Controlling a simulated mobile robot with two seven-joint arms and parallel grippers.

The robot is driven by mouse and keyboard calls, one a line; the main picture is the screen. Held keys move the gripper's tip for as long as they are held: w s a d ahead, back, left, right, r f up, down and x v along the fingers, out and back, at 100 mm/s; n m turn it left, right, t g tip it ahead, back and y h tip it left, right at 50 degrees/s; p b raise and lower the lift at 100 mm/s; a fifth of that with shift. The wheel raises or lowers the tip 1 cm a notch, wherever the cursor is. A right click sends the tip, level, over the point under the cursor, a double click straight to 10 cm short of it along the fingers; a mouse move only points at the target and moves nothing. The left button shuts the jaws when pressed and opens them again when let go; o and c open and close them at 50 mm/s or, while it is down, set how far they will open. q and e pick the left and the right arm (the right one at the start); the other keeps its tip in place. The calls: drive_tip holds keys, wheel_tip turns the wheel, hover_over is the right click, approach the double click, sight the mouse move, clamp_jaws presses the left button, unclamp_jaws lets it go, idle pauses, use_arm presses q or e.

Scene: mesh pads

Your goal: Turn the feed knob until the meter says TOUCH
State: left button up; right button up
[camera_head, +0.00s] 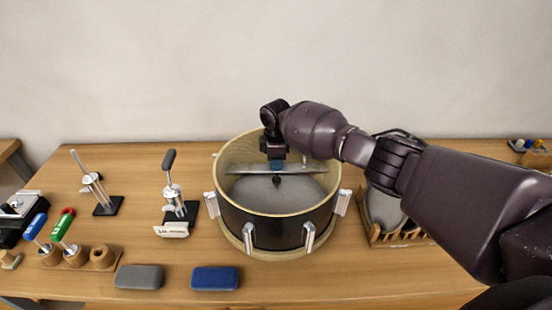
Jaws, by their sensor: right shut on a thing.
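My right gripper (275,158) points down inside a round drum (277,228) with a pale rim and silver clamps. It is shut on a small blue knob (277,165), which looks like the feed knob, above a metal bar (245,169) that crosses the drum. A small dark round part (276,180) shows just below the bar. The fingers hide much of the knob, so its turn cannot be told. No meter reading TOUCH can be made out. A small white plate (171,230) has markings too small to read. My left gripper is not in view.
Left of the drum stand a black-handled clamp (172,190) and a metal stand (98,194). Blue and green-handled tools (62,226) sit in wooden holders. Grey (139,277) and blue (214,278) pads lie in front. A wooden rack (385,230) stands right, partly behind my arm.

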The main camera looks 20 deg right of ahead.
drive_tip(key=o, duration=0.9)
wheel_tip(320, 180, up, 11)
drive_tip(key=shift+f+b, duration=0.1)
drive_tip(key=shift+b, duration=0.2)
drive_tip(key=shift+s+f, duration=0.1)
